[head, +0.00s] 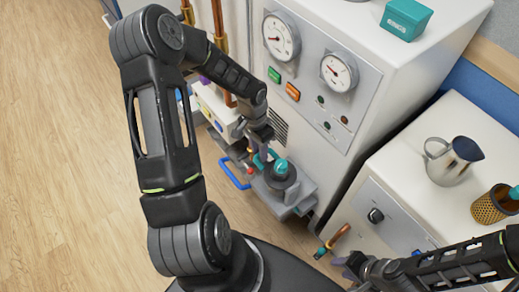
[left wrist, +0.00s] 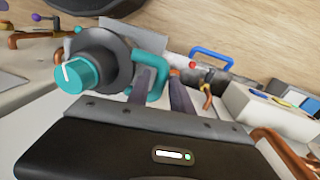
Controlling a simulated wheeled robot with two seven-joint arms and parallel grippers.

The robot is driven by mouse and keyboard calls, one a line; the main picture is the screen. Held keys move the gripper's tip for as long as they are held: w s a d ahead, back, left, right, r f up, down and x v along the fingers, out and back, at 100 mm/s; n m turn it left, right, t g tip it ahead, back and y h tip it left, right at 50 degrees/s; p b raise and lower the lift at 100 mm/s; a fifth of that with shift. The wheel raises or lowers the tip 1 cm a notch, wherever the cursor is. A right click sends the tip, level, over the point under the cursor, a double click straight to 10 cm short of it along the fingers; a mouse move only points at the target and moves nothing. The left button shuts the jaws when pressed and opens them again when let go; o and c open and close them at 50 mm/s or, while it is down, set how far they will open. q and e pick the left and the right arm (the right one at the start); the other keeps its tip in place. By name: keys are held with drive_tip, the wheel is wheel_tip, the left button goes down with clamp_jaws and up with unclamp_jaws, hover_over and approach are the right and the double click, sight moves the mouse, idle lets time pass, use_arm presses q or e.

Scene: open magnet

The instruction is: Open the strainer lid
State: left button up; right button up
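The strainer lid (head: 281,180) is a dark round disc with a teal knob (head: 281,166) on a grey housing at the machine's foot. In the left wrist view the disc (left wrist: 112,62) and its teal knob (left wrist: 76,73) are at the left, beside a teal looped handle (left wrist: 155,82). My left gripper (head: 265,150) is just above the lid. Its fingers (left wrist: 163,98) are apart, with part of the teal handle between them; whether they touch it is unclear. My right gripper (head: 347,268) is low at the right, away from the lid; its finger gap is unclear.
A white cabinet with gauges (head: 282,36) rises behind the lid. A blue handle (head: 235,172) sticks out left of the housing. A white counter at right bears a metal jug (head: 452,160) and a mesh cup (head: 492,207). Wooden floor at left is clear.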

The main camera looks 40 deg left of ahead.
use_arm(q)
clamp_jaws()
idle(1.1)
